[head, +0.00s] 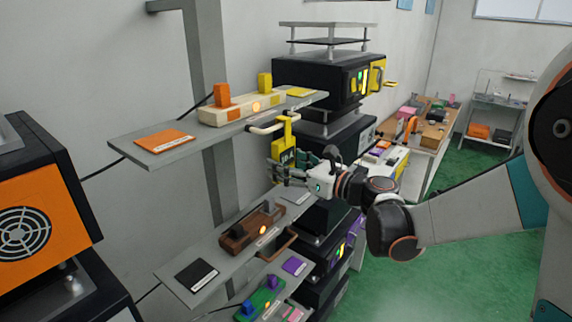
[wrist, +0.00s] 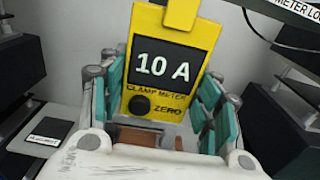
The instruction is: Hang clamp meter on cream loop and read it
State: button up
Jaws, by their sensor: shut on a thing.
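The yellow clamp meter (head: 285,141) is upright at the front edge of the upper shelf. Its top meets the cream loop (head: 262,129), which sticks out from that shelf. I cannot tell whether its jaw is closed around the loop. In the wrist view the meter (wrist: 170,110) fills the middle; its dark screen reads "10 A", above a black knob and the words "CLAMP METER" and "ZERO". My gripper (head: 288,169) is shut on the meter's lower body, with teal finger pads on both sides of it in the wrist view. The meter's top is cut off there.
The upper shelf (head: 150,152) holds a cream block (head: 228,111) with orange and yellow parts. Below, the lower shelf (head: 190,287) has a brown block (head: 250,229) and brown loop (head: 281,247). Black stacked units stand behind. Green floor is open at the right.

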jog(key=o, duration=1.3)
jog(key=shift+c, duration=0.2)
